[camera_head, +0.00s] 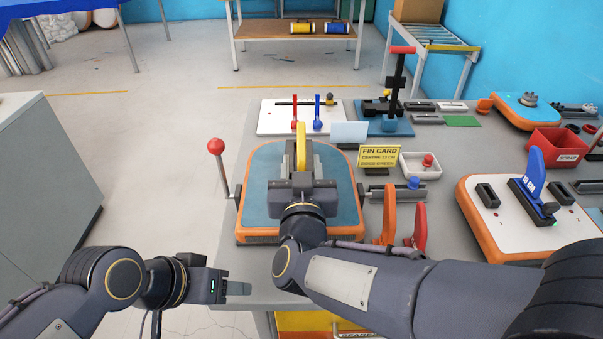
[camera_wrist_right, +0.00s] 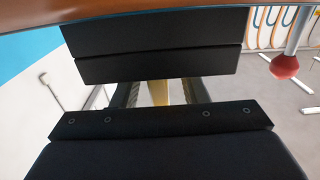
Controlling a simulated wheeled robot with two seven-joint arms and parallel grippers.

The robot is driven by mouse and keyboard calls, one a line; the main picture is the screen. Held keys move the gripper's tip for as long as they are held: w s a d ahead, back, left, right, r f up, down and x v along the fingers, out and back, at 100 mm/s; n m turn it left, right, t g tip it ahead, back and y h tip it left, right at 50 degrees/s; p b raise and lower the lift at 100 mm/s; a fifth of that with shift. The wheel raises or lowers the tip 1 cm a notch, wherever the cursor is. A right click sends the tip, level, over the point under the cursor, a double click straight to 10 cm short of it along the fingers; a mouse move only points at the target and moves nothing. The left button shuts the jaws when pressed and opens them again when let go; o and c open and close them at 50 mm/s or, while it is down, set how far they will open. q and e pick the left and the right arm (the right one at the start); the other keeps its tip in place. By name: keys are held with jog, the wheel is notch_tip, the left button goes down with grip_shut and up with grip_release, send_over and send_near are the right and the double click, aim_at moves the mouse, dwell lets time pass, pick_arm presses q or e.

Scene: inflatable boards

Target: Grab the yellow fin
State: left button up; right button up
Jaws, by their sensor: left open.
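The yellow fin (camera_head: 301,146) shows as an upright strip over the blue, orange-edged board (camera_head: 262,178) in the head view. My right gripper (camera_head: 301,164) is over this board, its fingers on either side of the fin's lower part. In the right wrist view, a yellowish strip, likely the fin (camera_wrist_right: 158,93), shows between the two dark fingers of my right gripper (camera_wrist_right: 160,95), with gaps on both sides. The gripper looks open around it. The fin's base is hidden. My left gripper (camera_head: 238,288) is open and empty, low at the table's left front edge.
An orange fin (camera_head: 388,212) and a red fin (camera_head: 419,228) stand right of the board. A blue fin (camera_head: 534,174) stands on a white board (camera_head: 493,225). A red-knobbed lever (camera_head: 216,147) rises at the left. A yellow fin card (camera_head: 380,156) stands behind.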

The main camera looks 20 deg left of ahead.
jog(key=shift+x, duration=0.8)
grip_shut()
